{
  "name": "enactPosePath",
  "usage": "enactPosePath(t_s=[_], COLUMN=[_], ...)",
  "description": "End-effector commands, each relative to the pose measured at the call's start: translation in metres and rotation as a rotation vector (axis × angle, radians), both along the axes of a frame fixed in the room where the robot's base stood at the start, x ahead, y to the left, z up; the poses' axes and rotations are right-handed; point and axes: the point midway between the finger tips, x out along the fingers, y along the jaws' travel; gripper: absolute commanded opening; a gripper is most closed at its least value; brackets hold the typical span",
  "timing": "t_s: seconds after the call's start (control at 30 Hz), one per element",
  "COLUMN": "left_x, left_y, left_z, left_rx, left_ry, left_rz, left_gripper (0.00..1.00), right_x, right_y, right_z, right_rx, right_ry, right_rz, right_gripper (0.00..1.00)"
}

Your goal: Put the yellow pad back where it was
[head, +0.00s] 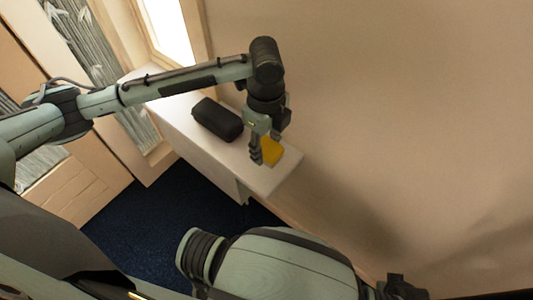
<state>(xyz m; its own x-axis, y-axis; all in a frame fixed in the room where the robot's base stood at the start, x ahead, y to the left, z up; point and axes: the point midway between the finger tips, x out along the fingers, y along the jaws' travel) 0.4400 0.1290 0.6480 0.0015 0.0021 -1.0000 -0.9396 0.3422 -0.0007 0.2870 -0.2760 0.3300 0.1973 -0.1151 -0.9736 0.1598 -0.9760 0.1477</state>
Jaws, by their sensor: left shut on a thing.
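The yellow pad (272,151) is between the fingers of my left gripper (264,152), which is shut on it. The gripper points down over the near end of the white shelf (256,180). The fingers hide part of the pad. I cannot tell whether the pad touches the shelf top or hangs just above it.
A black rounded case (217,120) lies on the shelf, left of and behind the pad. A beige wall (390,110) borders the shelf on the right. Dark blue carpet (150,225) lies below. The shelf top is bare between case and pad.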

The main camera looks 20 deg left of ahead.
Motion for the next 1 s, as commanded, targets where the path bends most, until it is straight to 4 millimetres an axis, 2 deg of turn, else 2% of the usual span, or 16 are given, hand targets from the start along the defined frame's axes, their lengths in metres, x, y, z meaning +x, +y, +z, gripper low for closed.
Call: enactPosePath(t_s=[0.13,0.33,0.53,0.57,0.7,1.0], left_x=[0.000,0.000,0.001,0.000,0.000,0.001], left_y=[-0.001,-0.001,-0.001,-0.001,-0.001,-0.001], left_z=[-0.011,-0.039,-0.041,-0.041,-0.041,-0.040], left_rx=[0.000,0.000,0.000,0.000,0.000,0.000], left_ry=[0.002,0.001,0.000,0.000,0.000,-0.001], left_rz=[0.002,0.001,0.001,0.001,0.001,0.001], left_gripper=[0.19,0.19,0.19,0.44,0.62,0.62], right_x=[0.002,0.007,0.005,0.005,0.004,0.001], right_y=[0.000,0.000,-0.001,-0.001,-0.001,0.000], right_z=[0.001,0.003,-0.002,-0.003,-0.003,-0.003], right_rx=[0.001,0.000,-0.002,-0.002,-0.002,-0.001], right_ry=[-0.005,-0.015,-0.009,-0.008,-0.006,-0.001], right_rz=[0.000,0.002,0.002,0.002,0.002,0.003], right_gripper=[0.00,0.00,0.00,0.00,0.00,0.00])
